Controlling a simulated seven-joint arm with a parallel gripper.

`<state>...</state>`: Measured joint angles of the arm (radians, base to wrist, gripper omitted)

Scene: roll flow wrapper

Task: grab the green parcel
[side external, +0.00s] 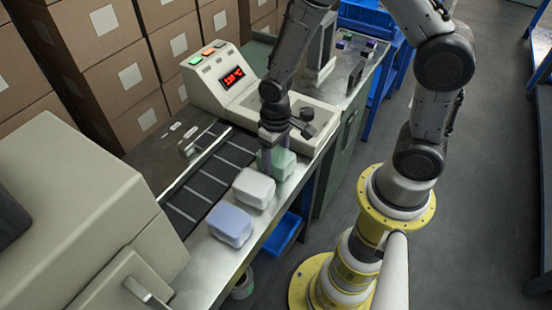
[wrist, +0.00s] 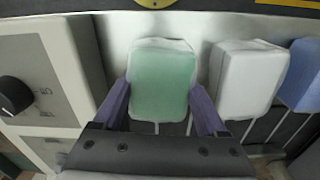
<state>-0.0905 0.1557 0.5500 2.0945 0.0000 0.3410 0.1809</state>
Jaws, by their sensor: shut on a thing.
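The green parcel (side external: 280,163) is a rounded block with a pale wrapped edge, on the metal bench top at the end of a row of parcels. In the wrist view the green parcel (wrist: 161,80) sits between the two fingers of my gripper (wrist: 160,108). In the side external view my gripper (side external: 271,150) points down at it, with its fingers partly overlapping the parcel. My gripper is shut on the green parcel. I cannot tell whether the parcel is lifted off the bench.
A white parcel (side external: 254,188) is close beside the green one, then a blue parcel (side external: 230,224). A dark slatted conveyor (side external: 210,172) runs behind them. The control box (side external: 222,78) with a red display stands beyond. Stacked cartons (side external: 105,60) line the back.

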